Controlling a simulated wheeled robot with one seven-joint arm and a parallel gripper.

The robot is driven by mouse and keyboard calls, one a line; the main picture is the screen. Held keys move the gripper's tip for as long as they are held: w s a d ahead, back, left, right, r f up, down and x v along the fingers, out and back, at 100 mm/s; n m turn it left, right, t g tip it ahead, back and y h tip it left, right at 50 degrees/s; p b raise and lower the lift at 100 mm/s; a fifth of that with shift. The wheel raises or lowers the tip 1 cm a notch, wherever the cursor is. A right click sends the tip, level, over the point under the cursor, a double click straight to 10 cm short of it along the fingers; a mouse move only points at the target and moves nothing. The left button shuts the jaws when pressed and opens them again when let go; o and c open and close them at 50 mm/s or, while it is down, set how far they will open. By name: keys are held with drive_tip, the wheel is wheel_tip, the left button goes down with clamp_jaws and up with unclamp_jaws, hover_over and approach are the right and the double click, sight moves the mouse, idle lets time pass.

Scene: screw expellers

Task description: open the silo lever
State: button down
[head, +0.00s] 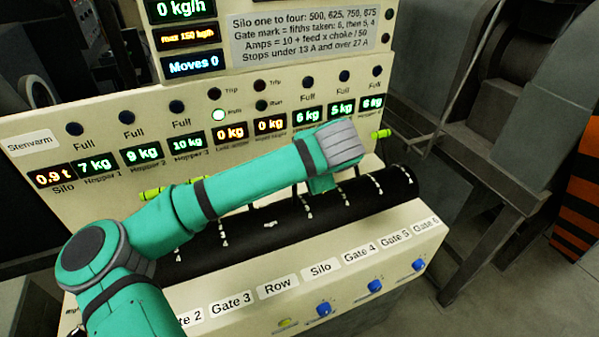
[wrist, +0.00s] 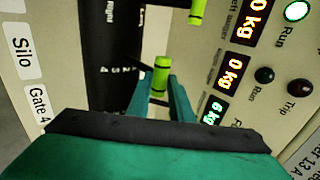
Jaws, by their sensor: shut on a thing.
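In the wrist view, my gripper (wrist: 161,88) is shut on a yellow-green lever handle (wrist: 161,68), one finger on each side. The handle stands over the dark slotted drum, roughly level with the Silo label (wrist: 22,53), so it appears to be the silo lever. In the head view, my green arm reaches across the panel, and its wrist hides the fingers and the held handle. The Silo label (head: 320,268) shows on the front ledge there. The silo display (head: 62,176) reads 0.9 t.
Another yellow-green handle (wrist: 197,12) stands close by in the wrist view. Further handles show at the left (head: 150,193) and right (head: 380,134) of the black drum (head: 400,184). Blue knobs (head: 375,286) line the lower front. Open floor lies at the right.

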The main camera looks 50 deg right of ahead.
drive_tip(key=shift+s+f, duration=0.3)
drive_tip(key=shift+f, duration=0.3)
drive_tip(key=c, duration=1.6)
unclamp_jaws()
drive_tip(key=shift+d, duration=0.1)
drive_tip(key=shift+w+r, duration=0.1)
drive_tip(key=v, duration=1.1)
drive_tip(key=shift+w, duration=0.2)
